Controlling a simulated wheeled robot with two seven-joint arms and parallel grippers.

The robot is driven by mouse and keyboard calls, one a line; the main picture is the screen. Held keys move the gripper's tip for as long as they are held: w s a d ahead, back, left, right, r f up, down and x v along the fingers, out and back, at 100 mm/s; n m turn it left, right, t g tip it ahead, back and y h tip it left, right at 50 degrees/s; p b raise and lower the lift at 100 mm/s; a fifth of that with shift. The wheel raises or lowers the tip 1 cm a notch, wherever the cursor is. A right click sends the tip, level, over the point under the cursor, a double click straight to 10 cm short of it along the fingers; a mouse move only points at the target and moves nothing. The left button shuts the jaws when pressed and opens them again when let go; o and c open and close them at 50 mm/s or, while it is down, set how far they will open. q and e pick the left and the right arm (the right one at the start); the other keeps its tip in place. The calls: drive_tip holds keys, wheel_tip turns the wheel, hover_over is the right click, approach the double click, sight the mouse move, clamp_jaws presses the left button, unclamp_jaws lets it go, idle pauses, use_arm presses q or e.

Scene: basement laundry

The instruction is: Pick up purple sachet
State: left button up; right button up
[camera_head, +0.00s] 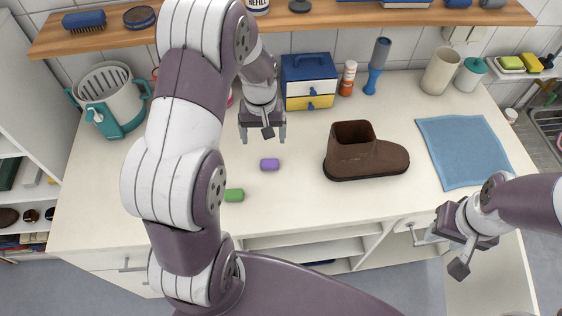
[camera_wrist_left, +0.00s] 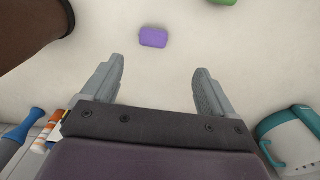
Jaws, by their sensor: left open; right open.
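The purple sachet (camera_head: 270,164) lies flat on the white counter, left of the brown boot. It also shows in the left wrist view (camera_wrist_left: 153,37), ahead of the fingertips and between their lines. My left gripper (camera_head: 263,138) is open and empty above the counter, a little behind the sachet and apart from it. Its two fingers also show in the left wrist view (camera_wrist_left: 158,75). My right gripper (camera_head: 438,250) is open and empty at the lower right, in front of the counter's edge. Nothing hides the sachet.
A green sachet (camera_head: 234,195) lies nearer the front edge, close to my left arm. The brown boot (camera_head: 366,155) stands right of the purple sachet. A blue cloth (camera_head: 463,150) lies further right. A small drawer box (camera_head: 309,82) and bottles stand behind. The counter around the sachet is clear.

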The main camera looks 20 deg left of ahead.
use_arm(q)
drive_tip(key=p, duration=0.1)
hover_over(270, 162)
drive_tip(key=f, duration=0.5)
drive_tip(key=shift+s+d, duration=0.15)
drive_tip(key=shift+d, duration=0.05)
drive_tip(key=f, duration=0.1)
drive_tip(key=f+p, duration=0.1)
drive_tip(key=f, duration=0.1)
drive_tip(key=f+p, duration=0.1)
drive_tip(key=f, duration=0.1)
drive_tip(key=shift+a, duration=0.35)
drive_tip(key=f, duration=0.3)
drive_tip(key=shift+d+p, duration=0.2)
drive_tip(key=shift+p, duration=0.15)
drive_tip(key=shift+a, duration=0.1)
drive_tip(key=shift+c, duration=1)
drive_tip(key=c, duration=0.9)
use_arm(e)
drive_tip(key=r, duration=0.1)
drive_tip(key=d+r, duration=0.1)
drive_tip(key=r, duration=0.1)
drive_tip(key=shift+s+d+r, duration=0.15)
drive_tip(key=shift+d+r, duration=0.1)
drive_tip(key=shift+r, duration=0.1)
